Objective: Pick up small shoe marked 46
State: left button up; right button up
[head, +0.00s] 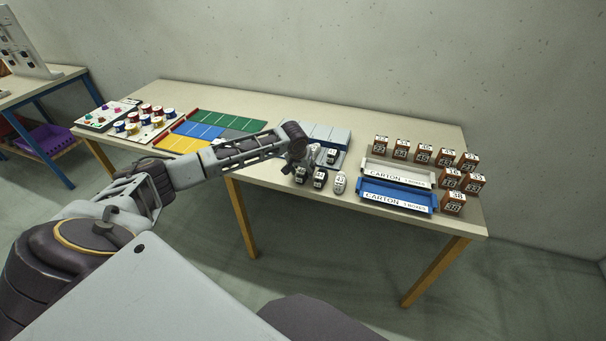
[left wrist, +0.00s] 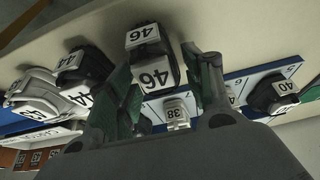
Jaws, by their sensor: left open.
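The small shoe marked 46 is black with white number labels and shows in the left wrist view (left wrist: 150,62). In the head view it appears to be the dark shoe (head: 300,176) at the table's front edge, just below my left gripper (head: 296,160). In the left wrist view my left gripper (left wrist: 165,85) is open. Its green-lined fingers stand on either side of the 46 shoe, with gaps visible. I cannot tell how far the shoe reaches between them. My right gripper is not in view.
A black shoe marked 44 (left wrist: 88,70) and a white shoe (left wrist: 38,100) stand close beside it. A white shoe marked 38 (left wrist: 177,112) and a black one marked 40 (left wrist: 272,95) are at the blue numbered rack (head: 325,133). Carton trays (head: 397,196) lie right.

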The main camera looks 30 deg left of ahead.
pick_arm(q)
jog(key=c, duration=0.8)
jog(key=shift+r, duration=5)
